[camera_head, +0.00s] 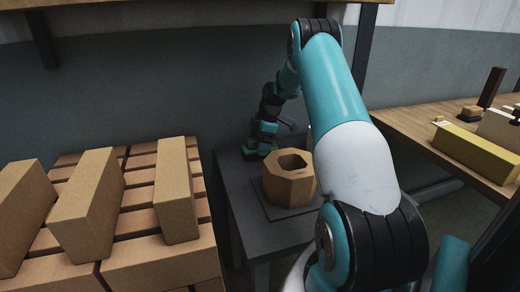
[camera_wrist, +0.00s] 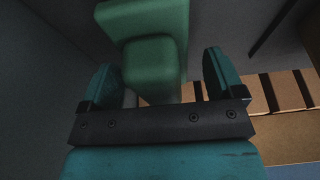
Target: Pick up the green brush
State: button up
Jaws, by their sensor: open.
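The green brush (camera_wrist: 152,18) shows at the top middle of the wrist view, with a rounded block part nearest the camera and a wider part behind it. My gripper (camera_wrist: 163,72) is open, with one teal finger on each side of the brush's near part. A gap shows on both sides, and I cannot tell whether any finger touches it. In the head view my gripper (camera_head: 262,146) is low over the back of the small dark table (camera_head: 237,193). A bit of green (camera_head: 249,151) shows there, mostly hidden by the gripper.
A hollow octagonal brown block (camera_head: 290,187) stands on a dark plate in front of my gripper. Stacked bricks (camera_head: 95,205) fill the left side. A wooden bench (camera_head: 410,125) at the right holds a long yellow item (camera_head: 478,150). A grey wall stands close behind.

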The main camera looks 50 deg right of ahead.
aim_at(258, 138)
jog(key=shift+a+f, duration=0.1)
jog(key=shift+f, duration=0.3)
jog(key=shift+c, duration=0.4)
jog(key=c, duration=1)
jog(key=shift+w, duration=0.1)
jog(key=shift+r, duration=0.15)
notch_tip(258, 138, up, 18)
jog(key=p, duration=0.2)
